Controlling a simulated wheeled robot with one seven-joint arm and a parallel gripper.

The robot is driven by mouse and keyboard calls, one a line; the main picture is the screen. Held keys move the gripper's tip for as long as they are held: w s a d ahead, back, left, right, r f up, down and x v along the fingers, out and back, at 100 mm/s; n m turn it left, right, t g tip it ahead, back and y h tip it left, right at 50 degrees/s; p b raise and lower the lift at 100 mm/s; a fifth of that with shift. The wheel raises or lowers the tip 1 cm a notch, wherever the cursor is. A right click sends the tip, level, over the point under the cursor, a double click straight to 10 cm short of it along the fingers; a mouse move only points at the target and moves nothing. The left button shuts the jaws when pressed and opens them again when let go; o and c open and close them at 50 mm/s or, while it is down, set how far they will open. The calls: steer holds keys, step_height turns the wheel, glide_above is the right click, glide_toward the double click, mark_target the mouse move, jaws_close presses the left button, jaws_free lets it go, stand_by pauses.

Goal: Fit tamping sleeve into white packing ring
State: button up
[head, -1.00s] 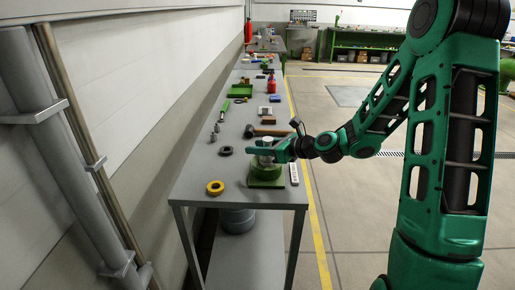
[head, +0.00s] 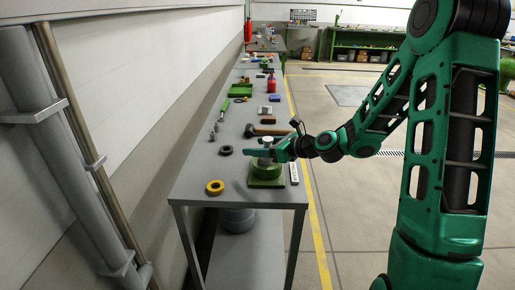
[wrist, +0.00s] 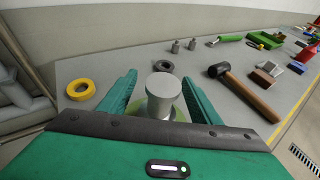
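A light grey cylinder with a wider round head, which looks like the tamping sleeve (wrist: 160,88), stands upright on a green round housing (head: 266,170). In the wrist view it is between the fingers of my gripper (wrist: 160,98), with a gap on each side. My gripper is open around it, also seen from the side in the head view (head: 268,151). The green housing shows only as a rim below the cylinder in the wrist view. I cannot make out the white packing ring; the cylinder and fingers cover the housing's centre.
A yellow ring (head: 215,187) and a black ring (head: 226,150) lie to the left on the grey table (head: 210,171). A hammer (wrist: 241,88) lies behind the housing. A pale bar (head: 294,173) lies by the right edge. Two small grey pieces (wrist: 184,45) stand farther back.

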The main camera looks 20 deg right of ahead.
steer(key=v, duration=1)
steer(key=shift+s+d, duration=0.2)
steer(key=shift+d, duration=0.1)
steer(key=shift+r, duration=0.1)
